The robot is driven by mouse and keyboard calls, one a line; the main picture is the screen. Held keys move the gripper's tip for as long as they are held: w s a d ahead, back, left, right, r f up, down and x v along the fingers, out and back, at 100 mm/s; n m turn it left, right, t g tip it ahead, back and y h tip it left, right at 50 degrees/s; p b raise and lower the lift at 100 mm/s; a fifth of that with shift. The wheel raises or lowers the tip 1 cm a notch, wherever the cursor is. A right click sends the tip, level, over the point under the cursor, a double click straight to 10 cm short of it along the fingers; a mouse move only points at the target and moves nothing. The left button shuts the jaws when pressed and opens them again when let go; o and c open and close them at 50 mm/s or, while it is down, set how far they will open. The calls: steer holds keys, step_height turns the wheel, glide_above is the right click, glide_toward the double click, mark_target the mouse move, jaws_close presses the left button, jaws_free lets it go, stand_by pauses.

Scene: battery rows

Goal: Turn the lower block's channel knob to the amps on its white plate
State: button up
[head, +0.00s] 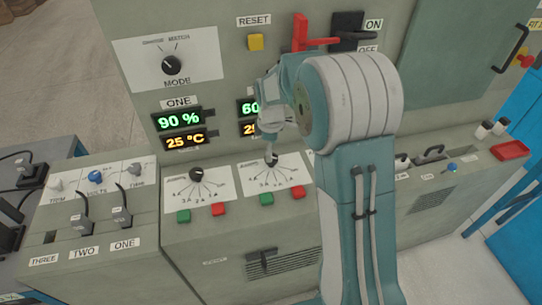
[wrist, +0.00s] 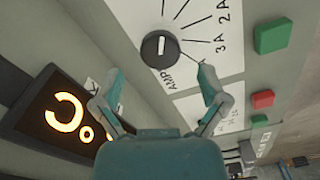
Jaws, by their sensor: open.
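The panel carries two similar white plates with black channel knobs, amp numbers and fanned lines, one at left (head: 196,173) and one at centre (head: 271,159). I cannot tell which block is called lower. My gripper (head: 270,140) is just above the centre knob. In the wrist view that black knob (wrist: 160,49), with a white mark, stands on its white plate (wrist: 200,75) beyond my open fingertips (wrist: 159,88), apart from them. "AMP", "3A" and "2A" are readable there. Nothing is between the fingers.
An amber display (wrist: 65,115) is close to my left finger. A green button (wrist: 272,35) is at upper right. A MODE knob (head: 170,65), a yellow reset button (head: 255,42) and a red lever (head: 300,35) are higher on the panel. Levers (head: 122,210) stand at left.

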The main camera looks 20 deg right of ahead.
step_height(320, 180, down, 2)
steer(key=shift+a+f, duration=0.15)
steer(key=shift+f, duration=0.1)
steer(key=shift+d+f, duration=0.25)
steer(key=shift+f, duration=0.15)
steer(key=shift+a, duration=0.1)
steer(key=c, duration=1.1)
steer(key=shift+c, duration=0.2)
steer(key=m, duration=0.6)
steer(key=shift+s+m, duration=0.1)
steer(key=shift+m, duration=0.2)
steer(key=m, duration=0.5)
steer(key=shift+f+m, duration=0.1)
steer(key=shift+m, duration=0.2)
steer(key=o, duration=1.1)
steer(key=shift+o, duration=0.2)
